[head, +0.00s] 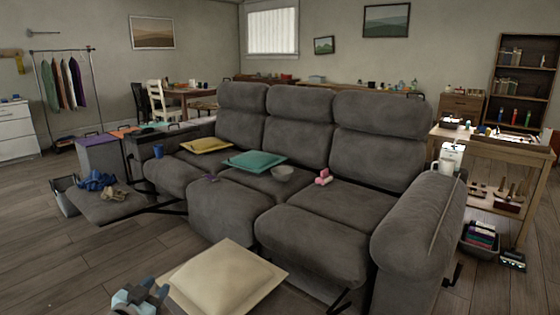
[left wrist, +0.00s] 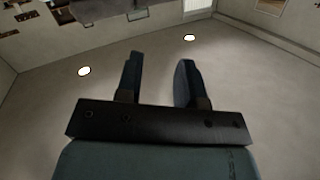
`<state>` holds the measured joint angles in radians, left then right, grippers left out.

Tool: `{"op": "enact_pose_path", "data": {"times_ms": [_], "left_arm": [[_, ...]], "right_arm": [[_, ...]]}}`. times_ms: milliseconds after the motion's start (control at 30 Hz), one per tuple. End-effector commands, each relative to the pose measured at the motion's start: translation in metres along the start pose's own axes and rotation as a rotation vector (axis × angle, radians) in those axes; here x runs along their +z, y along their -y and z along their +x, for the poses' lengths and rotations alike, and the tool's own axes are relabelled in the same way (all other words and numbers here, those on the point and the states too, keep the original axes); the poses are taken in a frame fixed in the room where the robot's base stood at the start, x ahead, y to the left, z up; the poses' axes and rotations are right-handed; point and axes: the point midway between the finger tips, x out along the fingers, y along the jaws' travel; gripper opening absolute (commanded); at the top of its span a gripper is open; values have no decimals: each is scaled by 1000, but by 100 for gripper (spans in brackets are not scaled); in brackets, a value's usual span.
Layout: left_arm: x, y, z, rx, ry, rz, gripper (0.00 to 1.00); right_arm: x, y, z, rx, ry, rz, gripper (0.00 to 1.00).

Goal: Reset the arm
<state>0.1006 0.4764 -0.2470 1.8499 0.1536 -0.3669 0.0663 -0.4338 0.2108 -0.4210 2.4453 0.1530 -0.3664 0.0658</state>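My left gripper (head: 142,297) is at the bottom edge of the head view, close to the left corner of a cream cushion. In the left wrist view my left gripper (left wrist: 158,78) has its two dark fingers apart with nothing between them. Beyond the fingers that view shows a pale surface with two round lights. My right gripper is not in view.
A cream cushion (head: 228,278) is at the bottom front; what bears it is unclear. A grey sofa (head: 225,205) fills the middle, with a yellow cushion (head: 206,146) and a teal cushion (head: 254,161). A wooden workbench (head: 480,148) stands right. Floor at left front is open.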

Motion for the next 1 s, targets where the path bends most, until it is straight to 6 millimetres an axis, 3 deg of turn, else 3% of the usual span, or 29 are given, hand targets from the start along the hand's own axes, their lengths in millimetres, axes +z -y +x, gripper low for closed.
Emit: {"op": "enact_pose_path", "data": {"times_ms": [33,100,200,300,400,667,700,833,1000], "left_arm": [[-1,-39,-20,48,-11,-38,35],[-7,-85,-47,105,-28,-89,35],[-24,-138,-88,172,-55,-167,35],[-43,-175,-124,219,-80,-241,35],[-64,-199,-156,251,-103,-309,35],[-119,-230,-227,292,-159,-475,35],[-135,-224,-227,282,-188,-473,35],[-165,-212,-233,249,-291,-479,35],[-170,-206,-229,232,-232,-458,35]], "right_arm": [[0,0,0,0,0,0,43],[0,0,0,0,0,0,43],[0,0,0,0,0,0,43],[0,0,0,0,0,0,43],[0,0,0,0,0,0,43],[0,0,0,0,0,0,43],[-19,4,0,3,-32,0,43],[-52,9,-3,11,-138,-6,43],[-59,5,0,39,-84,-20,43]]}}
